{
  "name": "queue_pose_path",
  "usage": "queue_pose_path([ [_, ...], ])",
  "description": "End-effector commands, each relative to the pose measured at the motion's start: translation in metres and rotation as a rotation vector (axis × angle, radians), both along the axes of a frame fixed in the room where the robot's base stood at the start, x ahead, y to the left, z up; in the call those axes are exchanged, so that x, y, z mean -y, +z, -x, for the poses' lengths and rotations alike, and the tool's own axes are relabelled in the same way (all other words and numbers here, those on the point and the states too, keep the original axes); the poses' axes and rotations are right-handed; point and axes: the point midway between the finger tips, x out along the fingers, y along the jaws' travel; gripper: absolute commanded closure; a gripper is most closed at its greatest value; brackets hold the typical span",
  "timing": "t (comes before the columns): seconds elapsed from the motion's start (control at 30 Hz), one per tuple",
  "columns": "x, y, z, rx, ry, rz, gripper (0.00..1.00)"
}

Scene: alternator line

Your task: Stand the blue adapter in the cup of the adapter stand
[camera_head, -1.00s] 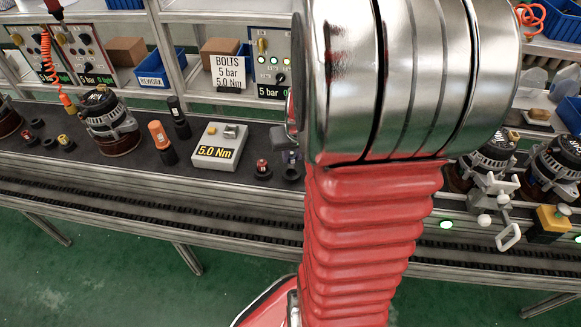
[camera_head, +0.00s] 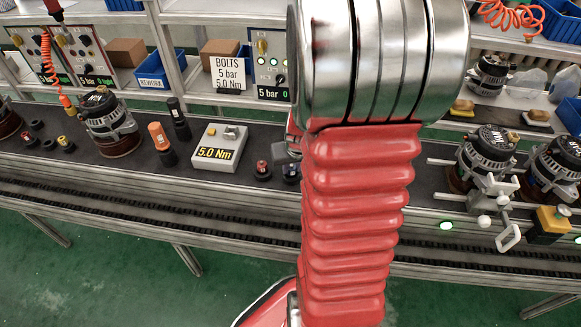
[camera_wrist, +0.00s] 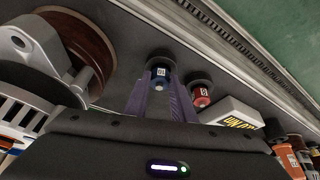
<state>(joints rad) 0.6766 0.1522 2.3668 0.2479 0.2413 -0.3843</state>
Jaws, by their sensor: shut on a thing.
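The blue adapter (camera_wrist: 160,78) is in the middle of the wrist view, between the tips of my gripper's purple fingers (camera_wrist: 160,88). My gripper is shut on it. A dark round cup (camera_wrist: 160,57) shows just behind the adapter; I cannot tell whether the adapter sits in it or is held just above it. In the head view the blue adapter (camera_head: 291,170) is partly hidden at the left edge of my red arm, and my fingers are hidden. A red adapter (camera_head: 262,168) stands in a black cup beside it, also seen in the wrist view (camera_wrist: 200,96).
A grey 5.0 Nm box (camera_head: 220,147) stands left of the red adapter. An orange-topped tool (camera_head: 160,140) and a black one (camera_head: 179,118) stand beyond it. An alternator (camera_head: 112,125) is further left. More alternators (camera_head: 487,155) stand right of my arm, near a white clamp (camera_head: 497,198).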

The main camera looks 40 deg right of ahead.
Motion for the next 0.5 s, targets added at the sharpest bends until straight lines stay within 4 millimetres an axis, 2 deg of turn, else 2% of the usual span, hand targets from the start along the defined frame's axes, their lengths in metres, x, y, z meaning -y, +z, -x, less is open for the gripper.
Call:
queue_pose_path([
  [0.2, -0.0002, -0.0018, -0.0001, 0.0, 0.0, 0.0, 0.95],
  [0.23, -0.0003, -0.0019, -0.0001, 0.0, 0.0, -0.001, 0.76],
  [0.5, -0.0003, -0.0015, -0.0003, 0.0, 0.0, -0.001, 0.59],
])
